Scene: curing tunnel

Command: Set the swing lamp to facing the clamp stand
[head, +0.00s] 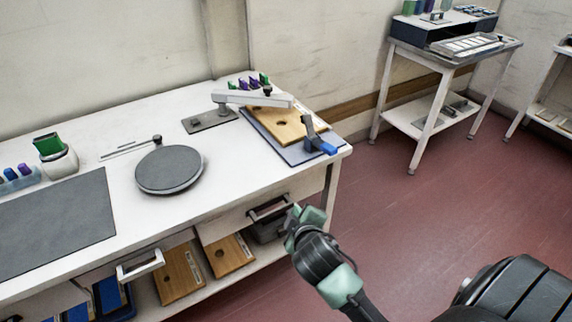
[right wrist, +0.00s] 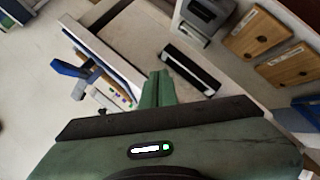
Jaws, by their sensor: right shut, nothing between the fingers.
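The swing lamp (head: 252,98) has a pale arm on a short post, with a dark base plate (head: 208,121) at the back of the white bench. Its arm points right, over a wooden board (head: 285,124). The clamp stand appears to be the dark upright with a blue clamp (head: 321,146) at the board's front right corner; the clamp also shows in the right wrist view (right wrist: 68,69). My right gripper (head: 298,217) is shut and empty, in front of the bench's right drawer, below and away from the lamp. Its green fingers (right wrist: 157,88) are together. My left gripper is out of view.
A round dark turntable (head: 169,170) and a dark mat (head: 60,221) lie on the bench to the left. The drawer handle (head: 270,208) juts out near my right gripper. A side table (head: 441,63) stands at the back right, with open red floor between.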

